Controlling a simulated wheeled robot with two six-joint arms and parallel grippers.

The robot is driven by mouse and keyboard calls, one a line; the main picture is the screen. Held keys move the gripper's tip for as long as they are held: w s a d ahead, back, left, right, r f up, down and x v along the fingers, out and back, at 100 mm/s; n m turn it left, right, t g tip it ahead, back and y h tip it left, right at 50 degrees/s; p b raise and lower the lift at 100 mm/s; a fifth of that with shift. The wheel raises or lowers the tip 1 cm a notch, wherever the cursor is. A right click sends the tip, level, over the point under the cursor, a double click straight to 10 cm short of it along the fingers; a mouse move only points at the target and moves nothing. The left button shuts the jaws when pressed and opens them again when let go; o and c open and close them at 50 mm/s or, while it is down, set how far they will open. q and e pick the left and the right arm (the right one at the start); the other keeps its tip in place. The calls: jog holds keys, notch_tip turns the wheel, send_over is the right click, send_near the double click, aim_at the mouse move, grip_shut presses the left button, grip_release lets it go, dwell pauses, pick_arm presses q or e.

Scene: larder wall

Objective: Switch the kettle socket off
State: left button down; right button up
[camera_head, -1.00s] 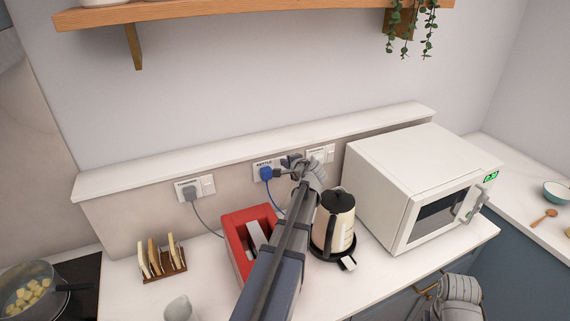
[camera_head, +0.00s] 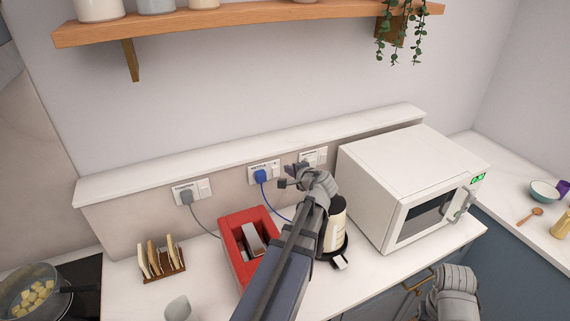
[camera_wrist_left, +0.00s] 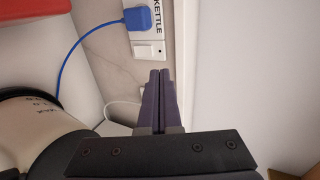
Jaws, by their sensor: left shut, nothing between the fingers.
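The kettle socket (camera_head: 263,171) is a white plate on the backsplash with a blue plug (camera_head: 261,176) in it and a rocker on its right. In the left wrist view the plate reads KETTLE, with the blue plug (camera_wrist_left: 137,17) at top and the white rocker switch (camera_wrist_left: 149,50) below it. I cannot tell the rocker's tilt. My left gripper (camera_head: 294,170) is shut and empty, just right of the socket. Its fingertips (camera_wrist_left: 159,73) appear just below the rocker in the wrist view, apparently apart from it. My right gripper is not seen, only part of that arm.
The kettle (camera_head: 336,224) stands partly behind my left arm. A red toaster (camera_head: 236,240) is to its left, a white microwave (camera_head: 400,180) to its right. Other sockets (camera_head: 187,192) (camera_head: 315,158) flank the kettle one. A ledge (camera_head: 250,148) runs above.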

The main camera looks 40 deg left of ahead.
pick_arm(q)
jog(key=v, duration=0.1)
jog(key=p+v, duration=0.1)
jog(key=shift+d+r, duration=0.25)
jog(key=shift+r, duration=0.15)
jog(key=shift+d, duration=0.1)
dwell(0.3)
